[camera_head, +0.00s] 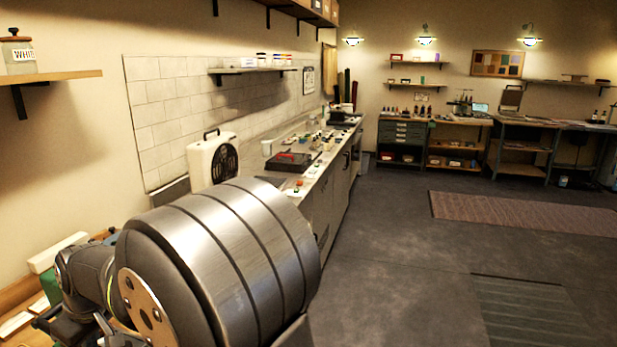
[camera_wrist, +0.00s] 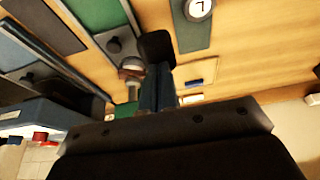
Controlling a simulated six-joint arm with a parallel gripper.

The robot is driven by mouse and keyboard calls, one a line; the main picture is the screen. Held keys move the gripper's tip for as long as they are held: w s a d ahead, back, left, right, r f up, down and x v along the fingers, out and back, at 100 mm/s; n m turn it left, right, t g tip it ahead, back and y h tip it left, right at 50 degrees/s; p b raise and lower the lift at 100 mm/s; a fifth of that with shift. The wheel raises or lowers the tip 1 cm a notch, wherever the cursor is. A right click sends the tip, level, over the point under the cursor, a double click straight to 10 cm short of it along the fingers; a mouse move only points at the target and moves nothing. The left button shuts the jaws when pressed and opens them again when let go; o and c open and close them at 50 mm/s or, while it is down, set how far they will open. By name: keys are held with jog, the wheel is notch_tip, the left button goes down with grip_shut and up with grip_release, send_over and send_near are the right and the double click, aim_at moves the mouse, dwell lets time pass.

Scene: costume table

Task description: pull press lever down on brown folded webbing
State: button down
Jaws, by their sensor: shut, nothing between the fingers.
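My gripper (camera_wrist: 156,48) shows in the wrist view as dark fingers reaching up from the broad black body at the bottom. Its fingers are together and hold nothing. Just left of the fingers is a small brown and pale item (camera_wrist: 131,68); I cannot tell if it is the folded webbing. A dark round knob (camera_wrist: 114,45) stands on a grey plate left of the fingertips. I cannot tell whether it belongs to the press, and no lever shows clearly. In the head view the gripper and the task's objects are hidden or cannot be made out.
The wooden tabletop (camera_wrist: 265,60) has bare room at the right. A dark pad with a white round dial (camera_wrist: 199,8) lies at the top. A green panel (camera_wrist: 97,14) and a blue-grey box (camera_wrist: 40,115) are at left. A long cluttered counter (camera_head: 328,168) runs along the wall.

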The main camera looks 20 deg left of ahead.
jog(key=shift+f, duration=0.25)
jog(key=shift+x, duration=1.25)
jog(key=shift+f, duration=0.2)
jog(key=shift+a+f, duration=0.15)
jog(key=shift+f, duration=0.3)
jog(key=shift+a+f, duration=0.1)
jog(key=shift+f, duration=0.4)
dwell(0.3)
jog(key=shift+r, duration=0.1)
